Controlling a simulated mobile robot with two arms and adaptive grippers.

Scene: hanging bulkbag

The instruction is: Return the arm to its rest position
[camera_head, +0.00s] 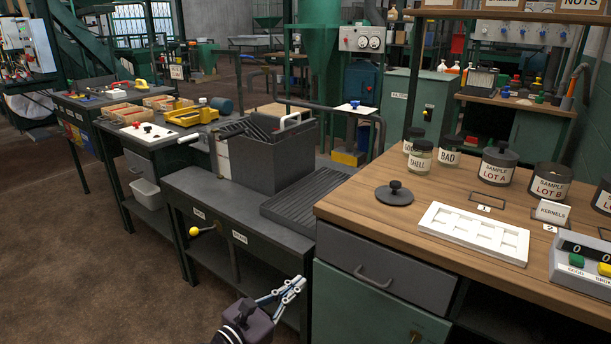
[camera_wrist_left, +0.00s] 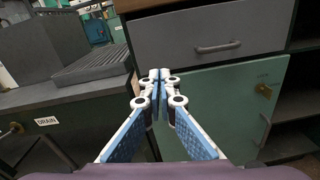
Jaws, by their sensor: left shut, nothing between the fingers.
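My left gripper (camera_head: 297,284) is low at the bottom middle of the head view, in front of the gap between the dark bench and the wooden-topped bench. Its white and blue fingers point up and to the right. In the left wrist view the fingertips (camera_wrist_left: 159,76) meet and hold nothing. They point toward the green cabinet door and grey drawer, and I cannot tell the distance. My right gripper is in neither view.
The wooden bench (camera_head: 400,202) carries a black lid (camera_head: 395,193), a white tray (camera_head: 474,233) and several jars. Its grey drawer (camera_head: 385,274) is shut. The dark bench (camera_head: 215,200) has a yellow-knobbed lever (camera_head: 194,231) on its front. Open brown floor (camera_head: 90,270) lies at the left.

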